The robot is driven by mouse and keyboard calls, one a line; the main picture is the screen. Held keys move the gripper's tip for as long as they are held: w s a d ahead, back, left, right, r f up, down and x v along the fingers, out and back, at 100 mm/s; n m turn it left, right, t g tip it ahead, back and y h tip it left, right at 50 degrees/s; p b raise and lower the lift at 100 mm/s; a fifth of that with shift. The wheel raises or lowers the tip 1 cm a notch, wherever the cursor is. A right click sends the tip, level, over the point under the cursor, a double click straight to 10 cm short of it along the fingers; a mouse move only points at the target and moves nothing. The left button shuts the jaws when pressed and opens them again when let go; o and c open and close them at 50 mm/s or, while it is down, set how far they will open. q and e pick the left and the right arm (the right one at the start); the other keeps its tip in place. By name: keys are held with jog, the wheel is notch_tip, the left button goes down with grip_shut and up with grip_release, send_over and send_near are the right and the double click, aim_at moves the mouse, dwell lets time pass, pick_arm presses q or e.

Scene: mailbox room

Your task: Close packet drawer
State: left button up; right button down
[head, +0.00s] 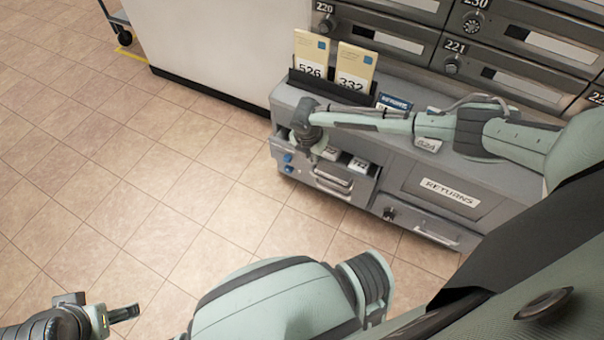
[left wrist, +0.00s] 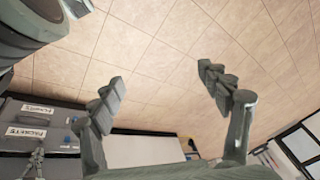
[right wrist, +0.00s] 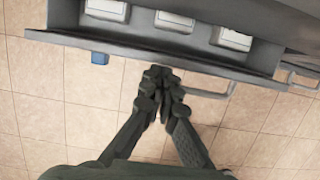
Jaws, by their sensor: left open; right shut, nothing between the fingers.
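The packet drawer (head: 327,180) of the grey cabinet stands pulled out, with white packets (head: 358,163) showing inside. In the right wrist view its front panel (right wrist: 120,47) crosses the top, with several packets (right wrist: 232,38) behind it and a bar handle (right wrist: 210,93) on the front. My right gripper (right wrist: 160,76) is shut and empty, its fingertips at the outer side of the panel, left of the handle; I cannot tell whether they touch. In the head view the right wrist hides part of the drawer. My left gripper (left wrist: 162,88) is open and empty over the floor, away from the cabinet.
A returns door (head: 447,190) and another drawer (head: 430,228) lie to the right. Upright numbered cards (head: 355,68) stand in a dark holder on the cabinet top. Mailboxes (head: 545,45) line the wall behind. The tiled floor (head: 130,180) is clear at left.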

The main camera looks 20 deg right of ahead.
pick_arm(q)
jog(key=shift+w+d+r+t+b, duration=0.2)
jog(key=shift+w+d+r, duration=0.05)
jog(key=shift+r, duration=0.15)
jog(key=shift+w+d+r+t+b, duration=0.15)
jog(key=shift+w+d+r+t, duration=0.05)
jog(key=shift+r, duration=0.2)
pick_arm(e)
jog(key=w+d, duration=0.1)
jog(key=d, duration=0.1)
jog(key=w+d, duration=0.1)
jog(key=w, duration=0.1)
jog(key=shift+d, duration=0.4)
jog(key=shift+d+r, duration=0.1)
jog(key=s+a+p, duration=0.1)
jog(key=a, duration=0.1)
jog(key=s+a+r+p, duration=0.1)
jog(key=a+p, duration=0.1)
jog(key=shift+s, duration=0.4)
pick_arm(q)
notch_tip(320, 180, down, 11)
jog(key=a+g+p, duration=0.1)
jog(key=a, duration=0.1)
jog(key=shift+w+r+h+p, duration=0.2)
jog(key=shift+h+p, duration=0.1)
jog(key=shift+p, duration=0.1)
pick_arm(e)
jog(key=v, duration=0.8)
jog(key=shift+r, duration=0.35)
